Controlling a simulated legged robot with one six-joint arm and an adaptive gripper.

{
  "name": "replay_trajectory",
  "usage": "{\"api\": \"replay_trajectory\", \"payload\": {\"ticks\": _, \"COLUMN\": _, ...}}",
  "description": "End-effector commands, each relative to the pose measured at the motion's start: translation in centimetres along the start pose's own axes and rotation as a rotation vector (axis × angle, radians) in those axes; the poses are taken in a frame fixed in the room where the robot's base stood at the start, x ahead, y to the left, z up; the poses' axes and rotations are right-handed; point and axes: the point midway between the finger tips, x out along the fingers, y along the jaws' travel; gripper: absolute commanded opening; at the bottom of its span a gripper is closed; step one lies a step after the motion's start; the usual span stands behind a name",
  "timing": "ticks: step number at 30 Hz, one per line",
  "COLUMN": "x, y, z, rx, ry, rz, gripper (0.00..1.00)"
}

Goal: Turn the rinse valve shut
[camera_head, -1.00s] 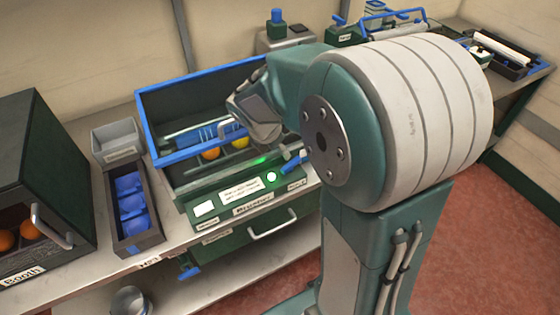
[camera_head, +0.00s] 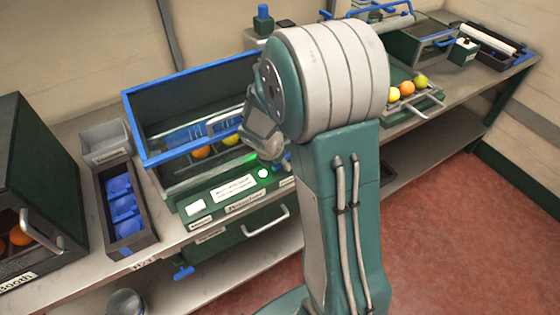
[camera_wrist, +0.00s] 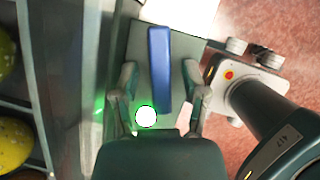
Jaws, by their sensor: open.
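The rinse valve appears to be the blue lever (camera_wrist: 159,65) in the wrist view. It stretches up and down the picture over a green-grey panel, between my two fingers. My gripper (camera_wrist: 160,72) is open, one finger on each side of the lever, with visible gaps. In the head view my gripper (camera_head: 264,142) is by the right end of the machine's front panel, and its fingers are mostly hidden by my arm. Only a bit of the blue lever (camera_head: 285,163) shows there. A lit round button (camera_wrist: 146,117) sits beside the lever.
A blue-rimmed bin (camera_head: 160,159) holds oranges and a yellow fruit behind the panel (camera_head: 233,187). A tray of blue cups (camera_head: 124,205) and a dark booth (camera_head: 30,160) stand at left. A second blue tap (camera_head: 183,272) hangs below the bench. Several fruits (camera_head: 407,88) lie at right.

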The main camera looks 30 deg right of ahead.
Motion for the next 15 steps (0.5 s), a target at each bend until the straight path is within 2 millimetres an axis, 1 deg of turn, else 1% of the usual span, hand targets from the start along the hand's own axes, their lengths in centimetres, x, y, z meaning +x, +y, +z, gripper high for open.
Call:
{"api": "replay_trajectory", "payload": {"ticks": 1, "x": -0.02, "y": 0.01, "z": 0.00, "rx": 0.000, "ry": 0.000, "rz": 0.000, "gripper": 0.57}}
{"api": "replay_trajectory", "payload": {"ticks": 2, "x": -0.02, "y": 0.01, "z": 0.00, "rx": 0.000, "ry": 0.000, "rz": 0.000, "gripper": 0.48}}
{"api": "replay_trajectory", "payload": {"ticks": 3, "x": -0.03, "y": 0.01, "z": 0.00, "rx": 0.000, "ry": 0.000, "rz": 0.000, "gripper": 0.30}}
{"api": "replay_trajectory", "payload": {"ticks": 5, "x": -0.03, "y": 0.00, "z": 0.00, "rx": 0.000, "ry": 0.000, "rz": 0.000, "gripper": 0.04}}
{"api": "replay_trajectory", "payload": {"ticks": 6, "x": -0.04, "y": 0.01, "z": 0.00, "rx": 0.000, "ry": 0.000, "rz": 0.000, "gripper": 0.00}}
{"api": "replay_trajectory", "payload": {"ticks": 12, "x": -0.04, "y": 0.06, "z": -0.01, "rx": 0.003, "ry": 0.000, "rz": 0.000, "gripper": 0.00}}
{"api": "replay_trajectory", "payload": {"ticks": 15, "x": -0.04, "y": 0.14, "z": 0.00, "rx": 0.036, "ry": 0.000, "rz": -0.013, "gripper": 0.00}}
